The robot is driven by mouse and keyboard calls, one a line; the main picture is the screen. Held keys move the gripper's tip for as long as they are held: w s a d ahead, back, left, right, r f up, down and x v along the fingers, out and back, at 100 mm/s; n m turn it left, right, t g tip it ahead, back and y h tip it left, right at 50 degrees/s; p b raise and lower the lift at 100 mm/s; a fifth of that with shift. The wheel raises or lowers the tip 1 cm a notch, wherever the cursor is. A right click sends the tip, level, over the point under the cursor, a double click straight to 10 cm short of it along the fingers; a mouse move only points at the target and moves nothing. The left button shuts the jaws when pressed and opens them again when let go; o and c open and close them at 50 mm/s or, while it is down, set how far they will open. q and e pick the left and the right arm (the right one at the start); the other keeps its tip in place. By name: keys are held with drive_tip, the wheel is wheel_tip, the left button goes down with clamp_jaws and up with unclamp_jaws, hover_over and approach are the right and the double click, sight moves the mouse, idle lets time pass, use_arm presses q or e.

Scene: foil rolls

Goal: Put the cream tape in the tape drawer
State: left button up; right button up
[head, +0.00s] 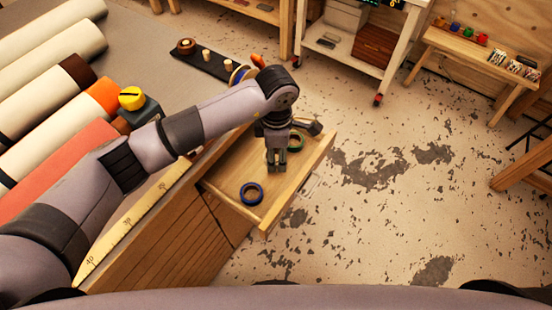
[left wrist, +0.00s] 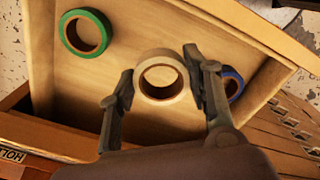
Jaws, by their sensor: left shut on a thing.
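The cream tape (left wrist: 160,55) is a pale ring between the two fingers of my left gripper (left wrist: 158,70) in the left wrist view. The fingers are shut on it, one at each side. In the head view my left gripper (head: 277,163) points down into the open wooden tape drawer (head: 222,183); the cream tape cannot be made out there. The drawer floor also shows below the tape in the left wrist view (left wrist: 110,60). Whether the tape touches the floor is hard to tell. My right gripper is not in view.
A blue tape (head: 243,196) lies in the drawer nearer me, and a green tape (head: 299,141) lies at its far end. On the bench are several large rolls (head: 45,45), a yellow tape measure (head: 131,98) and a dark strip (head: 200,65) holding small items.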

use_arm(q)
wheel_tip(320, 180, down, 4)
drive_tip(key=shift+f+p, duration=0.1)
drive_tip(key=shift+p, duration=0.3)
drive_tip(key=shift+f, duration=0.25)
drive_tip(key=o, duration=1.1)
drive_tip(key=shift+r, duration=0.6)
drive_tip(key=shift+r+b, duration=1.6)
drive_tip(key=shift+r, duration=4)
